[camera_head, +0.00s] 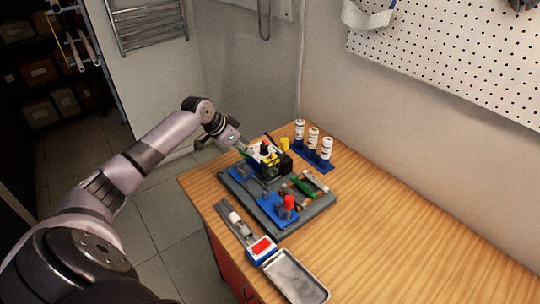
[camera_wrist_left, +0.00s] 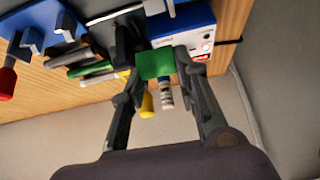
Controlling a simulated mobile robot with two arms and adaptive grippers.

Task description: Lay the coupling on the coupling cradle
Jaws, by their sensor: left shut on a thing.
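My left gripper (camera_head: 238,146) reaches in from the left, above the back left of the grey board. In the left wrist view, its fingers (camera_wrist_left: 157,72) are shut on a green block-like piece (camera_wrist_left: 155,64), seemingly the coupling; the head view hardly shows it. Blue holders with upright forks stand on the board; one shows in the head view (camera_head: 272,208) and in the left wrist view (camera_wrist_left: 66,25). I cannot tell for certain which is the coupling cradle. The held piece appears apart from them. My right gripper is out of view.
The grey board (camera_head: 312,212) also carries a yellow-black device (camera_head: 268,157) close to my gripper and a green-handled tool (camera_head: 308,187). White bottles (camera_head: 313,138) stand behind. A metal tray (camera_head: 296,277) lies in front. The table (camera_head: 420,230) is clear on the right.

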